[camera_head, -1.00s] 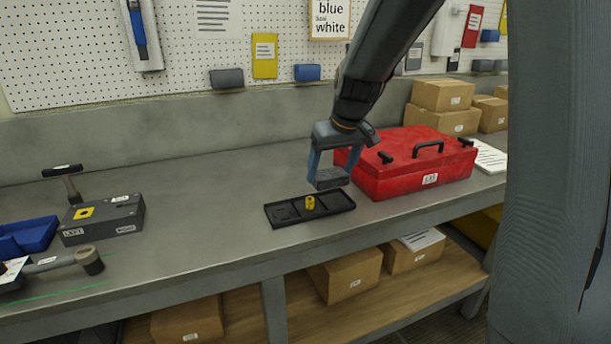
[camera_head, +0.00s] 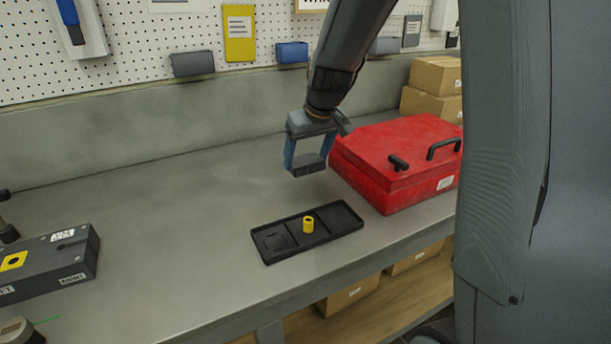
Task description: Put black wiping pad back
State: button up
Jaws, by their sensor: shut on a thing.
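My gripper (camera_head: 308,168) hangs over the bench, pointing down, with its two blue fingers shut on a dark block, the black wiping pad (camera_head: 311,163). The pad is held in the air, behind and above a black tray (camera_head: 274,257) in the picture. The tray lies flat on the bench and has several compartments. A small yellow cylinder (camera_head: 308,225) stands in its middle compartment. The left compartment shows a squarish recess, and the right one looks empty.
A red case (camera_head: 390,165) with black handles stands close to the right of my gripper. A grey box (camera_head: 50,264) with a yellow label is at the far left. The grey bench (camera_head: 170,220) is clear between box and tray. A pegboard (camera_head: 130,50) rises behind.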

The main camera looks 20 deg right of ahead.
aim_at(307, 174)
jog(key=shift+f+p, duration=0.4)
jog(key=shift+f, duration=2.8)
jog(key=shift+f, duration=0.15)
jog(key=o, duration=1)
jog(key=shift+s+r, duration=0.1)
jog(key=shift+r, duration=0.4)
jog(key=b+v, duration=0.2)
jog(key=v, duration=0.9)
jog(key=shift+s, duration=0.2)
